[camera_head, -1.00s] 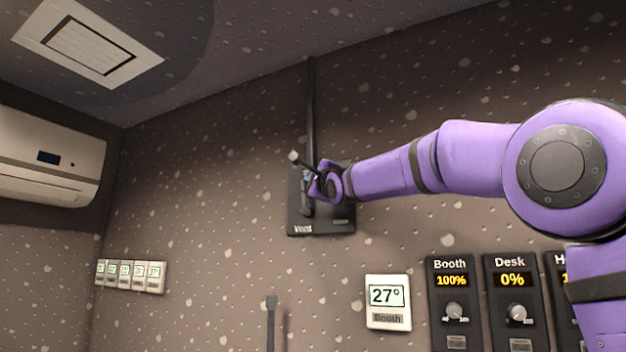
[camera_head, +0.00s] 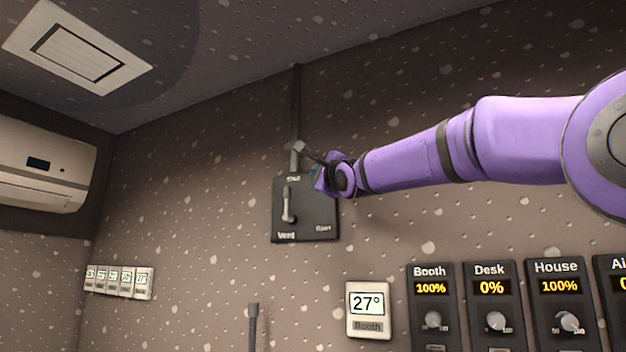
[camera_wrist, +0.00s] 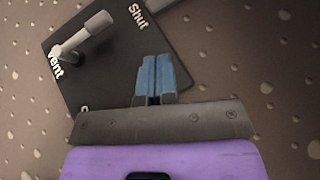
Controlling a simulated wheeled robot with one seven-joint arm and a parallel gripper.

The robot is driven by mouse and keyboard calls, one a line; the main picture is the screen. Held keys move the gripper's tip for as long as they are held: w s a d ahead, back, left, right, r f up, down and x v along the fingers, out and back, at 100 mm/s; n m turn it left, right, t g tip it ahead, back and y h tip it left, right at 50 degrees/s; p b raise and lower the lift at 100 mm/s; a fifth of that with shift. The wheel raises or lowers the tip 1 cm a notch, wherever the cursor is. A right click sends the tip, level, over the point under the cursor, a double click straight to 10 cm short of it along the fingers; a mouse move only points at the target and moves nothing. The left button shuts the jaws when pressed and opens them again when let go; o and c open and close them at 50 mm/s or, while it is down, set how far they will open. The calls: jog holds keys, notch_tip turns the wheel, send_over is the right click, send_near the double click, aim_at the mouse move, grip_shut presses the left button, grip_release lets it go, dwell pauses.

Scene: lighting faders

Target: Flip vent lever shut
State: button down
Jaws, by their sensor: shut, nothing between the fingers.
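The vent box (camera_head: 318,224) is a dark square plate on the wall, marked Shut at its top, Open at its right and Vent at its lower left. Its grey lever (camera_head: 288,204) stands upright, its free end pointing up toward the Shut mark. The lever also shows in the wrist view (camera_wrist: 82,36), clear of the fingers. My gripper (camera_head: 316,174) is at the box's upper right corner, to the right of the lever and apart from it. In the wrist view the blue fingers (camera_wrist: 154,76) are together with nothing between them.
A dark conduit (camera_head: 295,105) runs up from the box. Below right are a 27° booth thermostat (camera_head: 368,310) and several fader panels (camera_head: 433,305). An air conditioner (camera_head: 42,165) and a ceiling vent (camera_head: 78,50) are at left.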

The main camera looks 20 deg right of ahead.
jog(key=s, duration=0.3)
jog(key=s+d, duration=0.1)
jog(key=shift+s+r, duration=0.35)
jog(key=shift+r, duration=0.05)
jog(key=s+d+f+n+g+h, duration=0.1)
jog(key=s+f+n+g, duration=0.4)
jog(key=s+f, duration=0.6)
jog(key=s+d+f+n+g+h, duration=0.1)
jog(key=s+d+f+n+g, duration=0.2)
jog(key=s+f+n+g, duration=0.3)
jog(key=s+d+f+n+g+h, duration=0.1)
jog(key=s+f+n+g, duration=0.4)
jog(key=s+f, duration=1.1)
notch_tip(320, 180, down, 14)
jog(key=n, duration=0.3)
jog(key=shift+s+d+g, duration=0.3)
jog(key=shift+s+d, duration=0.05)
jog(key=shift+d, duration=0.05)
jog(key=shift+d+f, duration=0.1)
